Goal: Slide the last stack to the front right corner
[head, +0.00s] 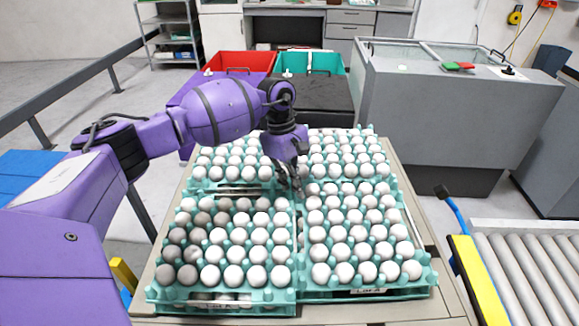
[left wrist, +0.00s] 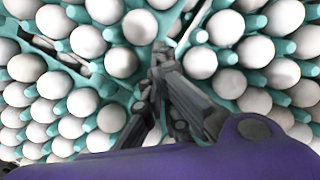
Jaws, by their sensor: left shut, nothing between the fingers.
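Stacks of teal egg trays full of white eggs stand on a table. The front left stack (head: 222,296) holds some greyer eggs. The front right stack (head: 366,293) stands beside it, and a narrow gap runs between them. A back left stack (head: 222,182) and a back right stack (head: 383,183) stand behind. My left gripper (head: 290,185) points down among the inner corners of the stacks, shut and empty. In the left wrist view its closed fingers (left wrist: 163,65) are between rows of eggs. I cannot tell whether they touch a tray. My right gripper is not in view.
The table (head: 412,309) shows a bare edge strip at the front and right. A roller conveyor (head: 520,270) stands to the right. Red and teal crates (head: 240,62) and a grey glass-topped cabinet (head: 440,100) stand behind. A dark rail (head: 90,70) runs at the left.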

